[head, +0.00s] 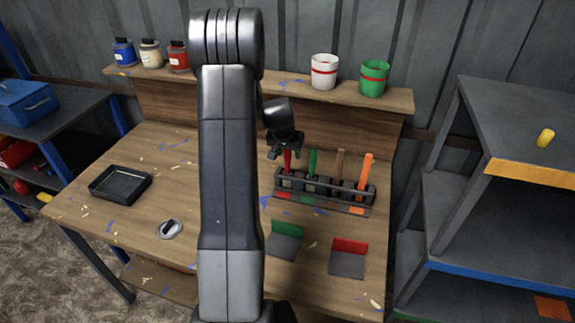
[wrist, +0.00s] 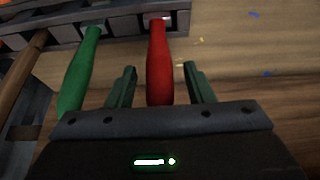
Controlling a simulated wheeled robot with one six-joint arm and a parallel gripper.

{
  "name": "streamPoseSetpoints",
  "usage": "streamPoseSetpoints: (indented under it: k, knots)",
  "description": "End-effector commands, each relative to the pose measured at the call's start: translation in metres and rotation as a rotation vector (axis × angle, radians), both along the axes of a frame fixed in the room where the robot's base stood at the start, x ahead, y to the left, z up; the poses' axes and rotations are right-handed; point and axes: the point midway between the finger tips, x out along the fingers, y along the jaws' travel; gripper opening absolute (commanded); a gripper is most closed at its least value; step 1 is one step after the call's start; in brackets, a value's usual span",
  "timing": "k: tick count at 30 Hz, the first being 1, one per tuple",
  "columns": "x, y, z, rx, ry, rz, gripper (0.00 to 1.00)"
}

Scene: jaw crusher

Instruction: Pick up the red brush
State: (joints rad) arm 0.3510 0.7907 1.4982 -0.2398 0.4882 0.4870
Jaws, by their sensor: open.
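The red brush (head: 287,160) stands upright at the left end of a dark rack (head: 330,191) on the wooden bench; only its red handle shows clearly. My gripper (head: 284,153) is at the top of this handle in the head view. In the wrist view my gripper (wrist: 160,78) is open, with one finger on each side of the red handle (wrist: 159,65). Gaps show between the handle and both fingers. The handle's near end is hidden behind the gripper body. The brush's lower part is hidden in the rack.
A green-handled brush (head: 312,163) stands close beside the red one, then brown (head: 339,165) and orange (head: 365,172) handles. A shelf with pots (head: 324,72) runs behind the rack. A black tray (head: 120,184) lies at the bench's left. A grey shelf unit (head: 510,140) stands right.

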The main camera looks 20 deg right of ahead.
Motion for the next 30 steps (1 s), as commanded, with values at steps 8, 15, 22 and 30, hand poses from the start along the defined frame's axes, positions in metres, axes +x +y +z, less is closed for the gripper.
streamPoseSetpoints:
  k: [8, 15, 22, 30]
  knots:
    - [0.002, -0.001, -0.005, -0.001, -0.001, 0.0, 0.47]
    - [0.002, -0.001, -0.005, -0.001, -0.001, 0.0, 0.14]
    - [0.002, -0.001, -0.005, -0.001, -0.001, 0.0, 0.0]
    - [0.003, -0.002, 0.011, -0.002, -0.005, -0.001, 0.0]
